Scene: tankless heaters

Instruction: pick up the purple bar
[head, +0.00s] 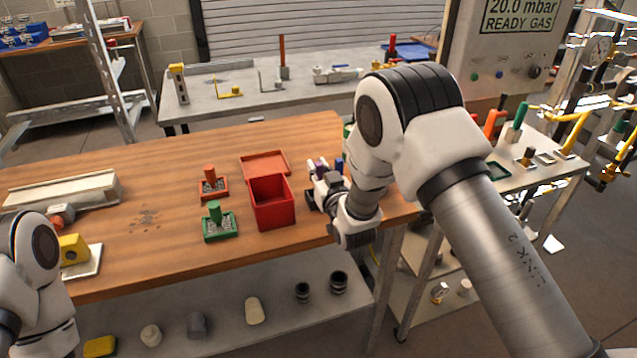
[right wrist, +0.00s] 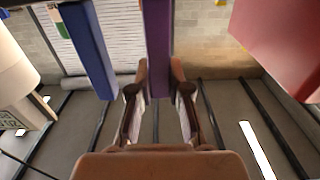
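The purple bar (right wrist: 158,35) stands between the fingers of my right gripper (right wrist: 159,75) in the right wrist view, which is upside down. Both fingertips lie close against its sides and look shut on it. In the head view the purple bar (head: 319,169) shows only as a small piece by my right gripper (head: 322,182), above the table. Whether its lower end touches the holder is hidden. A blue bar (right wrist: 90,45) stands beside it, apart from the fingers. My left gripper is not in view; only part of the left arm shows.
An open red box (head: 272,203) is just left of my right gripper. A dark tray (head: 311,200) lies beneath the gripper. Green (head: 219,228) and red-orange (head: 212,190) trays with upright pegs are farther left. Bare wooden table (head: 150,265) lies in front of them.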

